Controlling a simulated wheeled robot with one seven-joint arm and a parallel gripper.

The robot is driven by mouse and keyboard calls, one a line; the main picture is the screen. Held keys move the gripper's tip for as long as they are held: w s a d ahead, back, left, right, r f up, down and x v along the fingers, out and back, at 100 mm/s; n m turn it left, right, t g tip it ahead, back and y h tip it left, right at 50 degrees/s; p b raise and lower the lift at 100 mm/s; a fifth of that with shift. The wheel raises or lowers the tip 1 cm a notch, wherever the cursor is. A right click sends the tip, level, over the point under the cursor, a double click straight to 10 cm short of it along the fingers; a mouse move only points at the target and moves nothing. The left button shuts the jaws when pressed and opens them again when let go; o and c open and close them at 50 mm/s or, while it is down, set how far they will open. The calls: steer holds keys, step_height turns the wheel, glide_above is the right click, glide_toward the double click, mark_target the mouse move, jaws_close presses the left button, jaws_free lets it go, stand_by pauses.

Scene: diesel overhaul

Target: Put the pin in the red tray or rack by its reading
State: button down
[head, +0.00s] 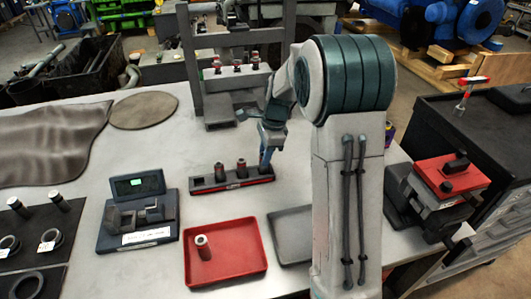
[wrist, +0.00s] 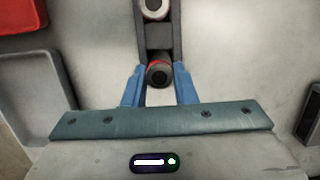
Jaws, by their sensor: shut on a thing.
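My gripper (head: 266,166) is at the right end of the dark pin rack (head: 232,185), pointing down. In the wrist view its blue fingers (wrist: 158,88) are shut on a pin (wrist: 159,75) with a dark end and a red mark, at the rack's end; whether it is fully seated there I cannot tell. Two other pins (head: 220,173) (head: 241,168) stand in the rack, and its left slot (head: 197,182) looks empty.
A measuring device (head: 138,212) with a lit green display stands left of the rack; its digits are too small to read. A grey tray (head: 288,232) lies right of the red tray, partly behind my arm. A press-like frame (head: 235,70) stands behind the rack.

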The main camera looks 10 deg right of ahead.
steer(key=shift+f, duration=0.25)
steer(key=c, duration=0.7)
jaws_free()
steer(key=shift+r, duration=0.15)
steer(key=shift+r+p, duration=3.1)
steer(key=shift+r, duration=0.75)
